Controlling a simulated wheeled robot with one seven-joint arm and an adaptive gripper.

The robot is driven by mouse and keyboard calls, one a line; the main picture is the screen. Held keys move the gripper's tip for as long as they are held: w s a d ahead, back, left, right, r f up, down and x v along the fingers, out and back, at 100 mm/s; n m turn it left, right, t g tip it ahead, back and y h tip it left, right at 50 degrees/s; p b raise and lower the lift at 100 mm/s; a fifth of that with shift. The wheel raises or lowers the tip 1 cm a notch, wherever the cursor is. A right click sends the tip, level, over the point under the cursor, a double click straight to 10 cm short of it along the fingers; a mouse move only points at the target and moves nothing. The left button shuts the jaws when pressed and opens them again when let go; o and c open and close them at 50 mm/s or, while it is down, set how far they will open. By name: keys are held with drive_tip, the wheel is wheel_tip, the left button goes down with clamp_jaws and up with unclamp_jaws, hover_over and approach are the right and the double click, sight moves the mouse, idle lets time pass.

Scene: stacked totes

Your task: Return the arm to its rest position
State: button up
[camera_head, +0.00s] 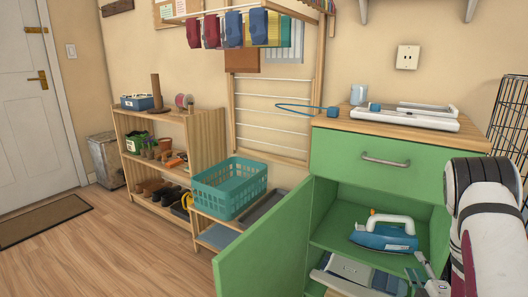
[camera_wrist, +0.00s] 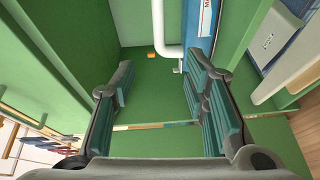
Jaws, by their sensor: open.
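My arm comes in at the right edge of the head view, white with a dark rounded joint. My gripper (camera_head: 430,279) is in front of the open green cabinet (camera_head: 330,210), low at the right, partly cut off by the frame edge. In the wrist view my gripper (camera_wrist: 160,84) is open, its teal-padded fingers wide apart with nothing between them. The green cabinet interior (camera_wrist: 140,65) lies beyond the fingers. A blue iron (camera_head: 385,238) with a white handle stands on the cabinet shelf, apart from my gripper in the head view.
The cabinet door (camera_head: 262,245) hangs open toward the left. Blue and grey items (camera_head: 352,272) lie on the lower level. A white tray (camera_head: 405,117) is on the cabinet top. A teal basket (camera_head: 229,188) stands left. A wire rack (camera_head: 511,115) is at right.

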drive_tip(key=w+a+r+m+g, duration=0.2)
drive_tip(key=w+r+m+g, duration=0.2)
drive_tip(key=r, duration=0.3)
drive_tip(key=s+a+r+m+g, duration=0.4)
drive_tip(key=s+a+r+m, duration=0.15)
drive_tip(key=a+r, duration=0.25)
drive_tip(key=s+a+r+m+g+y, duration=0.1)
drive_tip(key=s+a+r+m+g, duration=0.15)
drive_tip(key=s+a, duration=0.7)
drive_tip(key=s+a+r+m+g+y, duration=0.15)
drive_tip(key=s+r+g, duration=0.25)
drive_tip(key=s, duration=1.2)
drive_tip(key=s+a+r+m+g+y, duration=0.1)
drive_tip(key=s+a+r+m+g, duration=0.15)
drive_tip(key=s+a, duration=0.65)
drive_tip(key=s+d+r+t+p, duration=0.1)
drive_tip(key=d+r+t+p, duration=0.1)
drive_tip(key=r+p, duration=1.5)
drive_tip(key=s+d+r+t+p, duration=0.1)
drive_tip(key=r+p, duration=1.7)
drive_tip(key=r, duration=0.1)
drive_tip(key=shift+s+d+r+n+t, duration=0.3)
drive_tip(key=shift+s+d+r+t, duration=0.05)
drive_tip(key=shift+s+r+t, duration=0.05)
drive_tip(key=shift+r+h+p, duration=0.25)
drive_tip(key=shift+r+p, duration=0.1)
drive_tip(key=shift+c, duration=0.9)
